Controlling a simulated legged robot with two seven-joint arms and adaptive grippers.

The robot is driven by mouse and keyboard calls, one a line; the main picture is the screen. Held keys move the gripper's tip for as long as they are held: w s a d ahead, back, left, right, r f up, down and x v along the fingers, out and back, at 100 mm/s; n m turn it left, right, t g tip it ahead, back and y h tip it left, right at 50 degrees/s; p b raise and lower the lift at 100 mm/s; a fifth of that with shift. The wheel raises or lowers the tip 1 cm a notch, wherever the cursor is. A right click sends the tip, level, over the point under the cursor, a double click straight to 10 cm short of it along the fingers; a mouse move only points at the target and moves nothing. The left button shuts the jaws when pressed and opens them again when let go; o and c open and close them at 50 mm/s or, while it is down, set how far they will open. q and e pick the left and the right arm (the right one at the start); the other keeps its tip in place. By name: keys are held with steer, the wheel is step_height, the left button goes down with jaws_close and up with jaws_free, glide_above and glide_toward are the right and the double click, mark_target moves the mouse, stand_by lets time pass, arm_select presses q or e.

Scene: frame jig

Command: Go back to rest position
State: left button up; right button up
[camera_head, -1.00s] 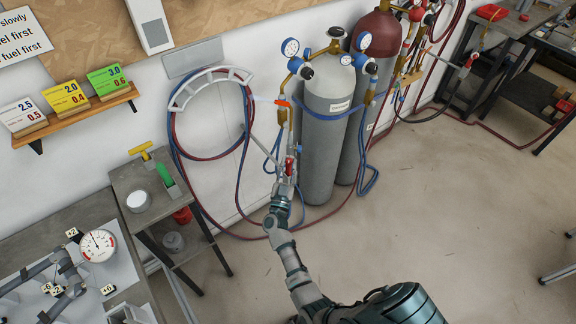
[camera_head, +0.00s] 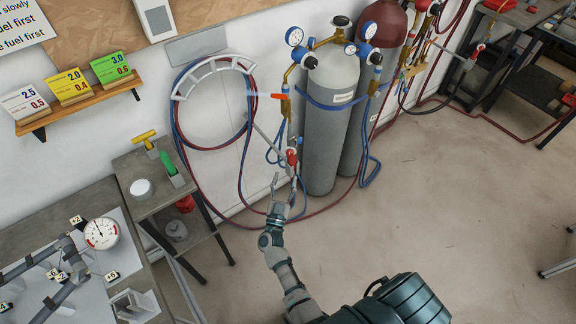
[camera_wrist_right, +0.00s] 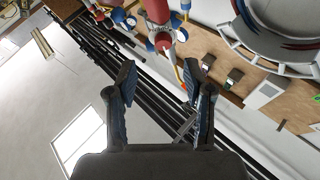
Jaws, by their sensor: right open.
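My right gripper (camera_head: 279,188) is in the middle of the head view, in front of the wall and left of the grey gas cylinder (camera_head: 328,120). Its two fingers stand apart with nothing between them. In the right wrist view the open fingers (camera_wrist_right: 160,85) also show empty. A torch with a red valve knob (camera_head: 291,157) hangs just above the gripper in the head view, and a gap seems to separate them. My left gripper is not in either view.
A hose rack (camera_head: 212,66) with red and blue hoses is on the wall. A small side table (camera_head: 150,212) and a bench with a dial gauge (camera_head: 101,233) stand at left. A dark bench (camera_head: 545,62) is at upper right.

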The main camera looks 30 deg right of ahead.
steer(key=shift+v, duration=1.35)
